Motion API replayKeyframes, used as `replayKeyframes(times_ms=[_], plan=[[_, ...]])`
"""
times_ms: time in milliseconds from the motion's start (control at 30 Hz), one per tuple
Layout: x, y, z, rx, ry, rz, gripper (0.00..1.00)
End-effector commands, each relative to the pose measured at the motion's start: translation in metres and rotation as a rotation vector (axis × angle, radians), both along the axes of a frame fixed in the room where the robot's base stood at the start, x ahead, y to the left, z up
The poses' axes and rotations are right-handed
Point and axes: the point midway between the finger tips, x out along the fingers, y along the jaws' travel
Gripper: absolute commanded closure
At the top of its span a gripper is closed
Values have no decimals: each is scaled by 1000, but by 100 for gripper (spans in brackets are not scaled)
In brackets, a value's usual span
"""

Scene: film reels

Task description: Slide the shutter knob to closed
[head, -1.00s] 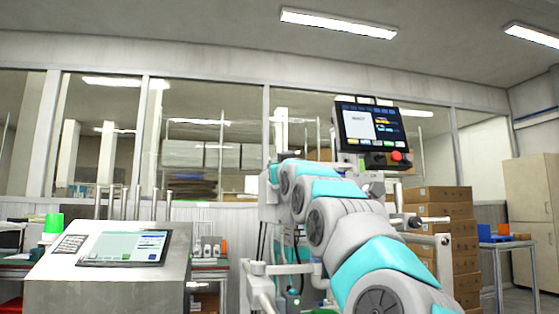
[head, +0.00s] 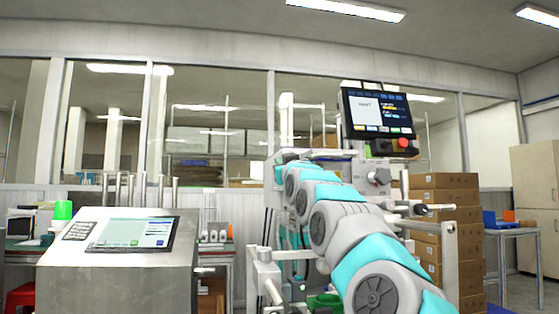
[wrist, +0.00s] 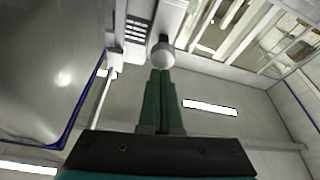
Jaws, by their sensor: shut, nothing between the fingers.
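A pale round knob (wrist: 162,54) shows in the wrist view, just beyond the tips of my gripper. It sits on a light grey housing (wrist: 168,18). I cannot tell for sure whether it is the shutter knob, nor whether the fingertips touch it. My gripper (wrist: 160,73) has two dark green fingers, shut together with nothing between them. In the head view my arm reaches towards the machine below a tilted screen (head: 378,112), and my gripper is hidden there. A grey round part (head: 379,176) shows on that machine, right of my arm.
A metal console (head: 120,272) with a touch screen (head: 132,233) stands at the left. Stacked cardboard boxes (head: 447,235) stand right of the machine. A red button (head: 403,143) is under the tilted screen.

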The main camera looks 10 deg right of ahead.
Motion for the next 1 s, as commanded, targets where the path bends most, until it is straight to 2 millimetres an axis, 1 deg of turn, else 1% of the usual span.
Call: replayKeyframes(times_ms=[400,467,733,800,1000], plan=[[0,0,-3,0,0,1,100],[0,0,-7,0,0,1,100],[0,0,-40,-2,-1,0,100],[0,0,-43,-2,-1,0,100],[1,0,-42,0,1,1,100]])
